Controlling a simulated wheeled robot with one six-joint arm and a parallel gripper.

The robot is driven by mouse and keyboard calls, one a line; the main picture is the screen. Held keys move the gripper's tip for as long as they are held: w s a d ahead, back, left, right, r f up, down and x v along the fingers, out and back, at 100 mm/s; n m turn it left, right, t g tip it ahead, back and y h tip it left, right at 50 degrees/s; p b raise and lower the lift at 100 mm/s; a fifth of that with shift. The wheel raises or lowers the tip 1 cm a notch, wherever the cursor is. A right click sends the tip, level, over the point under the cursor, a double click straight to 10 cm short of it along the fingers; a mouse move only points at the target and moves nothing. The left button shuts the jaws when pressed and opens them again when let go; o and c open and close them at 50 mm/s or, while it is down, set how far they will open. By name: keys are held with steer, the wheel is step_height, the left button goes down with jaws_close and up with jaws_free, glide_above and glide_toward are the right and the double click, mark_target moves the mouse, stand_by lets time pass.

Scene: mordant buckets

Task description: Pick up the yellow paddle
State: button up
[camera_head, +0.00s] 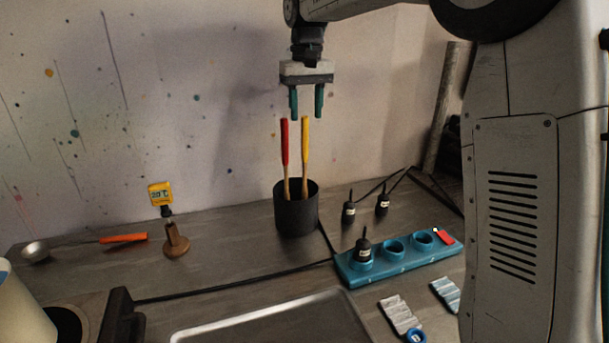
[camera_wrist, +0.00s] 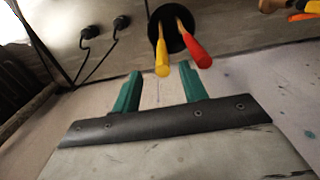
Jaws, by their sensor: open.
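The yellow paddle (camera_head: 305,150) stands upright in a black cup (camera_head: 297,215), handle end up. A red paddle (camera_head: 285,145) stands just left of it in the same cup. Their lower ends are hidden inside the cup. My gripper (camera_head: 306,112) points down above the two handles, open and empty, its green fingers apart. I cannot tell whether the yellow tip is between the fingertips.
A teal rack (camera_head: 398,262) with a small black bottle stands right of the cup; two more bottles (camera_head: 348,210) stand behind it. A metal tray (camera_head: 275,322) is in front.

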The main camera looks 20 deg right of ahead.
glide_above(304, 159)
steer(key=w, duration=0.1)
steer(key=f, duration=0.7)
steer(key=shift+w+d, duration=0.1)
steer(key=shift+d, duration=0.15)
jaws_close()
